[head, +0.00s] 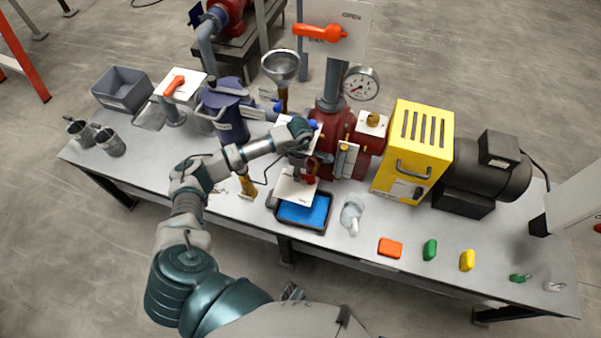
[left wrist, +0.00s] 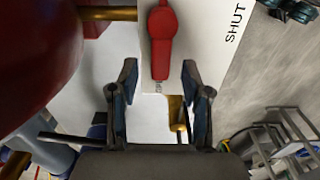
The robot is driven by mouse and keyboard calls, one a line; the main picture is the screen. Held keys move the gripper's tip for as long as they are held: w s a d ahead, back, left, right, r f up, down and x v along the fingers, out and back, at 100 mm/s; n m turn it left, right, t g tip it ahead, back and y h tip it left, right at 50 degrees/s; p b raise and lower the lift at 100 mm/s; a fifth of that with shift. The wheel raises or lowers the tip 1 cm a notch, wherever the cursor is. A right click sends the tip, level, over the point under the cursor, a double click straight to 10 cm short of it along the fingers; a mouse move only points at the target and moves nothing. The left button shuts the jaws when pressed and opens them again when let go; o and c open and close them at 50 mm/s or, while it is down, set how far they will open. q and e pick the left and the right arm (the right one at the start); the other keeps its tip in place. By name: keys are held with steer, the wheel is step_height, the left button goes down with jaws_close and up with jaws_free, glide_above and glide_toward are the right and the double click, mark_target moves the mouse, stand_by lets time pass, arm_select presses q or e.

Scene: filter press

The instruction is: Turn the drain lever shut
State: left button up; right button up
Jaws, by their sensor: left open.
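The red drain lever (left wrist: 161,45) lies along a white plate (left wrist: 210,45) marked SHUT at its right in the left wrist view. Its lower end points toward my left gripper (left wrist: 159,82). The gripper is open, with one dark finger on each side of that end; contact cannot be told. In the head view my left gripper (head: 301,160) is over the front of the red pump body, and the lever (head: 310,180) is partly hidden by it. The white plate (head: 293,190) shows above a blue-filled tray (head: 303,212). My right gripper is not in view.
The red pump body (left wrist: 35,50) is close at the left in the wrist view. Brass fittings (left wrist: 177,115) are near the fingers. A glass jug (head: 352,210) and a yellow guard (head: 413,150) stand to the right. The bench front right holds several small coloured pieces.

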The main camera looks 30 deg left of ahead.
arm_select(q)
steer(key=shift+a+f, duration=0.2)
steer(key=shift+f, duration=0.8)
steer(key=shift+d+r, duration=0.1)
steer(key=shift+d, duration=0.2)
steer(key=shift+c, duration=0.5)
steer(key=c, duration=0.8)
jaws_close()
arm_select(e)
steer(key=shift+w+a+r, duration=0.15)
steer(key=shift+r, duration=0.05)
